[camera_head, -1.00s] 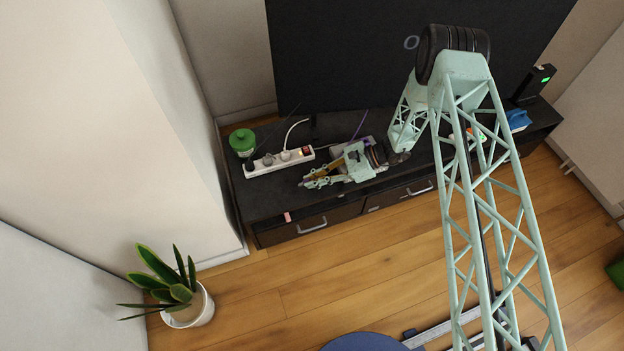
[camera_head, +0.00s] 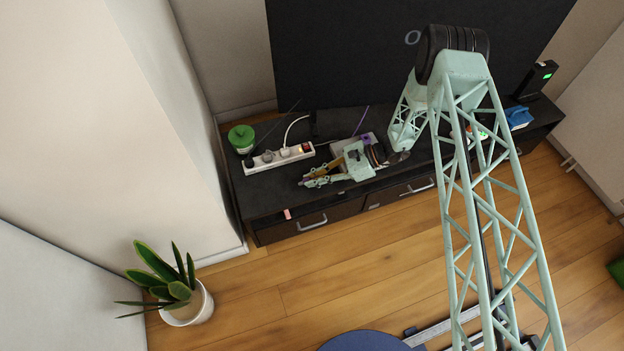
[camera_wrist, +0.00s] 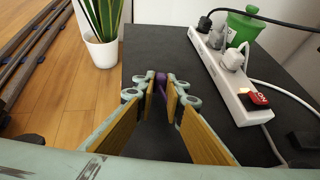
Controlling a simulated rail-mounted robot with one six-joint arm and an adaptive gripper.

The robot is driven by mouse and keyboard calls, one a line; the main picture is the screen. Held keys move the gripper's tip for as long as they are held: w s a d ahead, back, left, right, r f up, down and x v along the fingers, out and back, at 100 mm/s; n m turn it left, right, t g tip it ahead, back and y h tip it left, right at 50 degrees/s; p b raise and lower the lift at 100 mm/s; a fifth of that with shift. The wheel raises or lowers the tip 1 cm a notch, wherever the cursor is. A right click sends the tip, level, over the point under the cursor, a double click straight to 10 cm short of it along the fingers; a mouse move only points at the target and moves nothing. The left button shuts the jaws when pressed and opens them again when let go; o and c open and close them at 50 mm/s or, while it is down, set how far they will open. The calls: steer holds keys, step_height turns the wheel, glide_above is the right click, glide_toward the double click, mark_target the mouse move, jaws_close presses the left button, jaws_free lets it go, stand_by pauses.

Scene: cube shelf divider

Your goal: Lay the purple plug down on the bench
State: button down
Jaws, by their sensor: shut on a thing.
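The purple plug (camera_wrist: 161,84) shows between my fingertips in the wrist view. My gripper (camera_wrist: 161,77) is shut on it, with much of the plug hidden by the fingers. The bench is the long black cabinet top, seen in the head view (camera_head: 265,205) and in the wrist view (camera_wrist: 145,62). In the head view my gripper (camera_head: 308,182) reaches left, low over the bench near its front edge. I cannot tell whether the plug touches the bench top.
A white power strip (camera_head: 280,159) with plugs in it lies behind my gripper. A green pot (camera_head: 241,138) stands at the bench's left end. A large black screen (camera_head: 350,55) rises at the back. A potted plant (camera_head: 188,303) stands on the floor.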

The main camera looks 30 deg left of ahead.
steer(key=shift+f, duration=0.3)
steer(key=c, duration=3.1)
jaws_free()
steer(key=shift+o, duration=0.2)
steer(key=o, duration=0.5)
steer(key=shift+v, duration=1.8)
steer(key=shift+r, duration=0.2)
steer(key=shift+v, duration=5.9)
